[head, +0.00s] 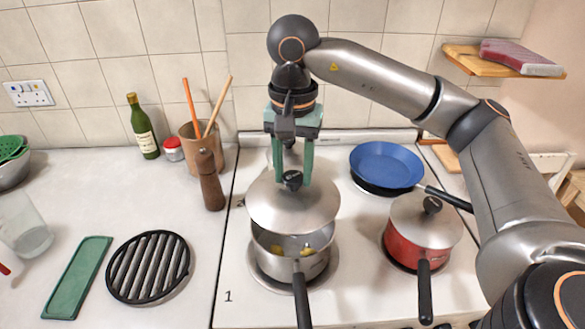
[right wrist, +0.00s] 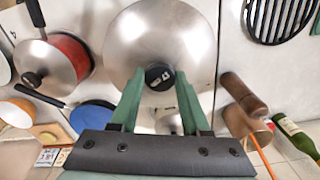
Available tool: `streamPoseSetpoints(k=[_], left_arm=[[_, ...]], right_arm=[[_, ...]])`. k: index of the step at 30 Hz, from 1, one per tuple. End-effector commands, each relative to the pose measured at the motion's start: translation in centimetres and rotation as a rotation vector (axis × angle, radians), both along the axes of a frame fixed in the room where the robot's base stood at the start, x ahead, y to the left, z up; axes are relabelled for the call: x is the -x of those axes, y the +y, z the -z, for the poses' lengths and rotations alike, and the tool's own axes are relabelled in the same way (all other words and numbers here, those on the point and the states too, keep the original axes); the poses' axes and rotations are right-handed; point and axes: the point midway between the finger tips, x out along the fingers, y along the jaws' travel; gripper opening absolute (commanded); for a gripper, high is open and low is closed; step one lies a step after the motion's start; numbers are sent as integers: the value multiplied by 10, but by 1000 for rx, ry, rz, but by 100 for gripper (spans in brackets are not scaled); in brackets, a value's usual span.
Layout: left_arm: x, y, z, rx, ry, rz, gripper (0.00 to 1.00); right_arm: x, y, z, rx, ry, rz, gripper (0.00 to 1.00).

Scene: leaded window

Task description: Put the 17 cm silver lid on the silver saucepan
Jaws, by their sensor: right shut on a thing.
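The silver lid (head: 290,212) with a black knob hangs from my right gripper (head: 292,180), whose green fingers are shut on the knob. The lid is roughly level above the silver saucepan (head: 292,262) and set a little toward the back. The pan's front inside, with some yellow pieces, shows below the lid's front edge; its rear is hidden. The pan stands on the front left hob plate, its black handle toward me. In the right wrist view the lid (right wrist: 163,35) fills the top middle and hides the saucepan. My left gripper is not in view.
A red saucepan (head: 402,243) with its own silver lid (head: 425,222) stands to the right. A blue frying pan (head: 386,165) is behind it. A pepper mill (head: 209,180), a utensil pot (head: 190,145) and a black trivet (head: 148,267) are to the left. Another silver vessel (right wrist: 168,121) is partly hidden behind the lid.

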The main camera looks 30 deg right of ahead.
Motion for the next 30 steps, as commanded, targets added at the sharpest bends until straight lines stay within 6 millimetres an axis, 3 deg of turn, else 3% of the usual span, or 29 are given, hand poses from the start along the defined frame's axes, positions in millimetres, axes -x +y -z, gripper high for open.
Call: streamPoseSetpoints(k=[8,21,30], left_arm=[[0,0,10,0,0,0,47],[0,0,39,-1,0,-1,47],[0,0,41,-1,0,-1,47]], right_arm=[[0,0,13,0,0,0,0],[0,0,52,0,0,0,0],[0,0,56,0,0,0,0]])
